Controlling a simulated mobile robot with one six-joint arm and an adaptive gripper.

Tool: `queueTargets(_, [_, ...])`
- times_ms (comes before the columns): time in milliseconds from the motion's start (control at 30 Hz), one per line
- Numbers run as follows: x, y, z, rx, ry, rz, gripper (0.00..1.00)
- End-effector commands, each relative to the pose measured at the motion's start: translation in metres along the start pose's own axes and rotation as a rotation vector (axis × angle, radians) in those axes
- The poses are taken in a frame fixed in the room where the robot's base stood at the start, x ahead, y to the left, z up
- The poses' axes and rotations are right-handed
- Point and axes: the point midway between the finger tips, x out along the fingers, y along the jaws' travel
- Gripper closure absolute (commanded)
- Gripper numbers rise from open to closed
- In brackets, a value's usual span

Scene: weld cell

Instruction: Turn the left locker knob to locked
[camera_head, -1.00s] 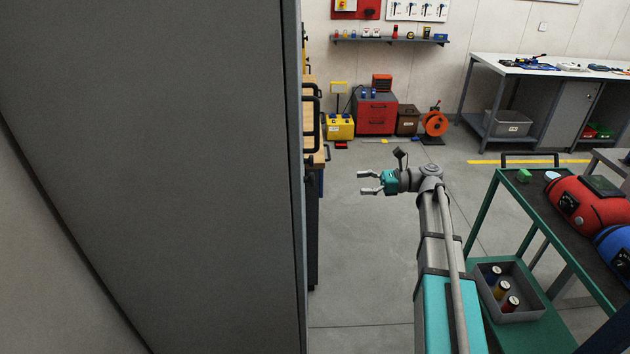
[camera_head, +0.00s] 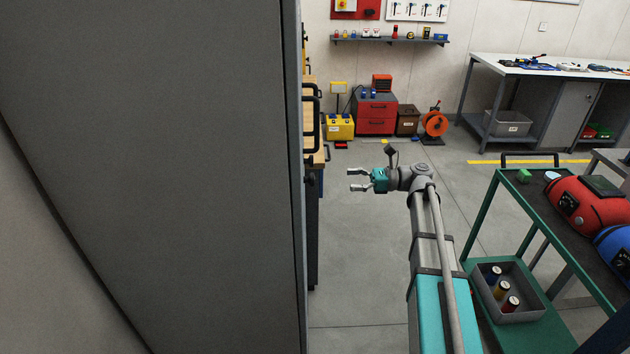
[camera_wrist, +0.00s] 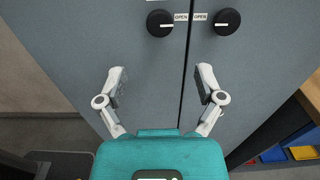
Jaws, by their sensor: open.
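The grey locker (camera_head: 200,180) fills the left of the head view, seen from its side. Its two doors show in the wrist view. The left locker knob (camera_wrist: 160,23) is round and black with a pale pointer mark, near an "OPEN" label. The right knob (camera_wrist: 227,21) sits across the door seam, beside its own "OPEN" label. My gripper (camera_head: 355,180) is open and empty, its fingers pointing left toward the locker front. In the wrist view my gripper (camera_wrist: 160,76) appears below the left knob, apart from it.
A green cart (camera_head: 534,218) with red and blue items and a grey bin (camera_head: 530,312) of spools stands right of my arm. A wooden-topped bench (camera_wrist: 303,98) with coloured bins lies right of the locker. Floor between locker and arm is clear.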

Motion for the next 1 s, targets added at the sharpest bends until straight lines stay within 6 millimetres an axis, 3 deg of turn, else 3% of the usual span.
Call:
queueTargets(600, [0.086, 0.001, 0.0, 0.0, 0.0, 0.002, 0.13])
queueTargets(1000, [0.105, 0.0, 0.0, 0.0, 0.0, 0.0, 0.13])
